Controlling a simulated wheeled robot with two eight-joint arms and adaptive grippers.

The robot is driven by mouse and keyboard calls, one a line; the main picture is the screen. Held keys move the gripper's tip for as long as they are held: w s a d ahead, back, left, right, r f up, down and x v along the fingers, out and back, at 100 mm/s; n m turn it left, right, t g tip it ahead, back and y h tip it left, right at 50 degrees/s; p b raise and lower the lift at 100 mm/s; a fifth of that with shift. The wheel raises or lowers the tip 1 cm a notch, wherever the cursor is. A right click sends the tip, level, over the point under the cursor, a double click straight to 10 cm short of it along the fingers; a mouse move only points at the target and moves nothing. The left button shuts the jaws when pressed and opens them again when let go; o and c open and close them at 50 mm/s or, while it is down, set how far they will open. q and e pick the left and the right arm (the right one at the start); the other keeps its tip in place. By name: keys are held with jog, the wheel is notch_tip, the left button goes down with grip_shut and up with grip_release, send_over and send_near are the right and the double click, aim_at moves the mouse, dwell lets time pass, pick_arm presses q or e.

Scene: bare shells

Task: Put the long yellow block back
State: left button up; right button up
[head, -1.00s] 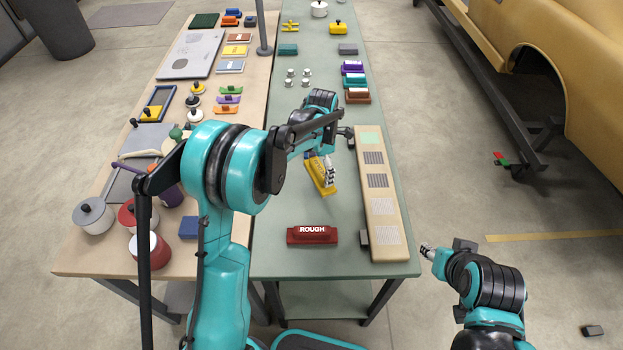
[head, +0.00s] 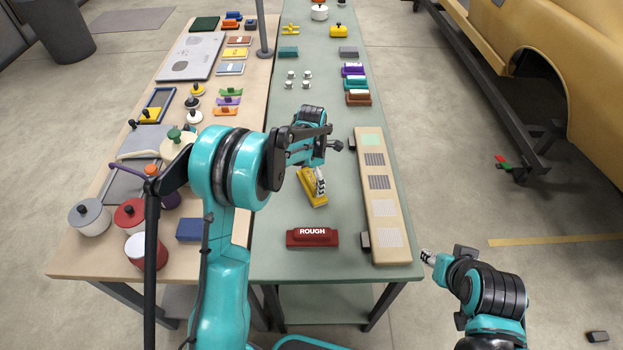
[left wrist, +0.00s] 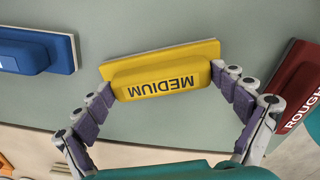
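The long yellow block (head: 312,188), marked MEDIUM, is at the middle of the green table, below my left gripper (head: 319,180). In the left wrist view the block (left wrist: 165,75) lies between the fingers of my left gripper (left wrist: 161,82). The finger pads meet its two ends, so the gripper appears shut on it. I cannot tell whether the block touches the table or hangs just above it. My right gripper (head: 428,257) is off the table's near right corner, empty; its fingers are too small to read.
A red ROUGH block (head: 312,237) lies near the table's front edge. A beige panel with patches (head: 368,215) lies to the right. A blue block (left wrist: 35,50) shows in the left wrist view. Several coloured blocks (head: 358,97) stand farther back. Pots crowd the wooden table.

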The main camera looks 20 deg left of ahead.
aim_at(312, 179)
pick_arm(q)
jog(key=shift+r, duration=0.1)
jog(key=shift+r+p, duration=0.2)
jog(key=shift+p, duration=0.1)
jog(key=s+r+m+t+p, duration=0.1)
jog(key=s+r+m+p, duration=0.3)
jog(key=r, duration=1.2)
jog(key=s+r+m+t+b, duration=0.1)
jog(key=s+m+t, duration=0.5)
jog(key=s+m, duration=1.5)
jog(key=shift+s+r+m, duration=0.4)
jog(key=shift+s+r, duration=0.05)
jog(key=shift+r, duration=0.2)
jog(key=shift+a, duration=0.1)
